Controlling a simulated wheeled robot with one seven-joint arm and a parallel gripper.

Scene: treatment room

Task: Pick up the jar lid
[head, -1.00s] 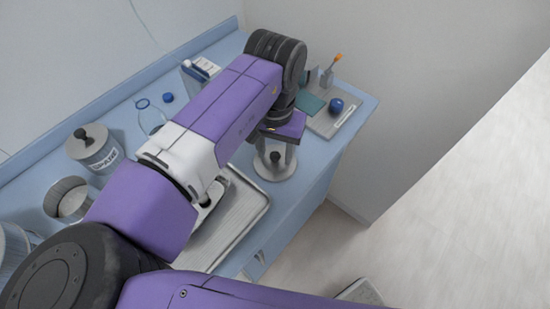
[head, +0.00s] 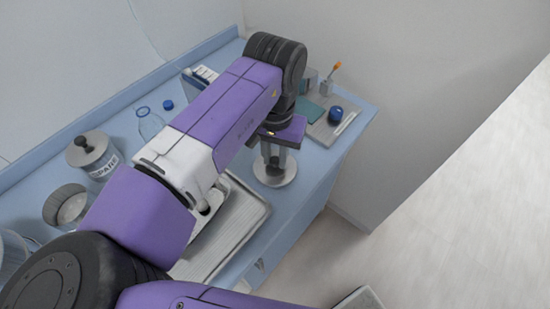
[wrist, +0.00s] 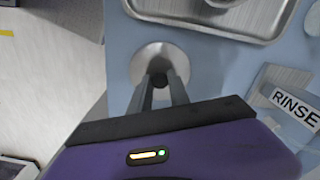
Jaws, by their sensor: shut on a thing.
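The jar lid (head: 275,178) is a round grey metal disc at the counter's front edge, right of the metal tray. In the wrist view the lid (wrist: 148,60) shows below my fingers, with its dark knob (wrist: 159,80) between the fingertips. My gripper (head: 274,158) points down over the lid, and in the wrist view my gripper (wrist: 160,84) is shut on the knob. The fingers cover part of the disc. I cannot tell whether the lid touches the counter.
A ribbed metal tray (head: 250,222) lies beside the lid. A lidded jar marked SPARE (head: 97,160), an open metal jar (head: 68,207) and a clear bottle (head: 150,125) stand at left. A blue ball (head: 335,114) sits at back right. A RINSE label (wrist: 296,108) shows in the wrist view.

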